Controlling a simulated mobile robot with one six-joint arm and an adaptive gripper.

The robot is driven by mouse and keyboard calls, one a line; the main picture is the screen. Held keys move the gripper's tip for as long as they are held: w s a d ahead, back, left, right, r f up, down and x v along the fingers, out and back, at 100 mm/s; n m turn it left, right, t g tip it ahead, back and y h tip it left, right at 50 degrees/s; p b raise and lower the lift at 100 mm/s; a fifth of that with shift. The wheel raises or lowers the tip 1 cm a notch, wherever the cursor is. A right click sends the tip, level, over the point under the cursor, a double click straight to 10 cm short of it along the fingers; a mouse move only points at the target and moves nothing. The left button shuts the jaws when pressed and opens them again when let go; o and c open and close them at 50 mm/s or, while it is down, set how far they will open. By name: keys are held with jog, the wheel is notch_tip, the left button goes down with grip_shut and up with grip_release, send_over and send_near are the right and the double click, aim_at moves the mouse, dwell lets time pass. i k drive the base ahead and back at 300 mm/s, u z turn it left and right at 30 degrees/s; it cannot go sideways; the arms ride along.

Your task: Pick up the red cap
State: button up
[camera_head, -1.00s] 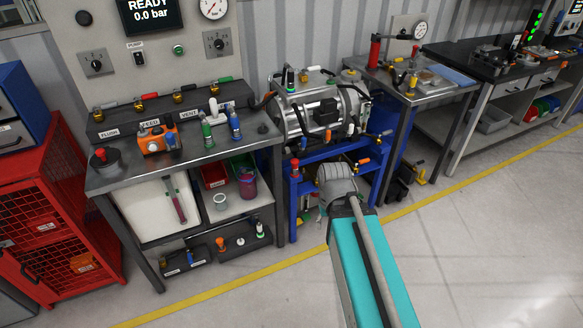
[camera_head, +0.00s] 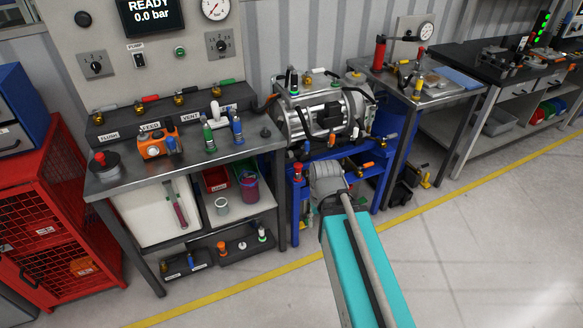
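A small red cap (camera_head: 297,168) sits at the left front corner of the blue cart, beside the drive unit (camera_head: 322,115). I cannot tell whether this is the task's cap, because a red knob (camera_head: 100,157) also stands on the dark base at the left end of the workbench. My teal arm reaches up from the bottom of the view, and its grey joint covers part of the cart. My gripper is not visible; it is hidden beyond the arm.
A red cage cabinet (camera_head: 50,225) stands at the left. A side table (camera_head: 440,92) stands right of the cart. The floor in front is clear past the yellow line.

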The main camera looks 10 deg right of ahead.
aim_at(298, 166)
jog(key=i, duration=0.85)
jog(key=z, duration=0.05)
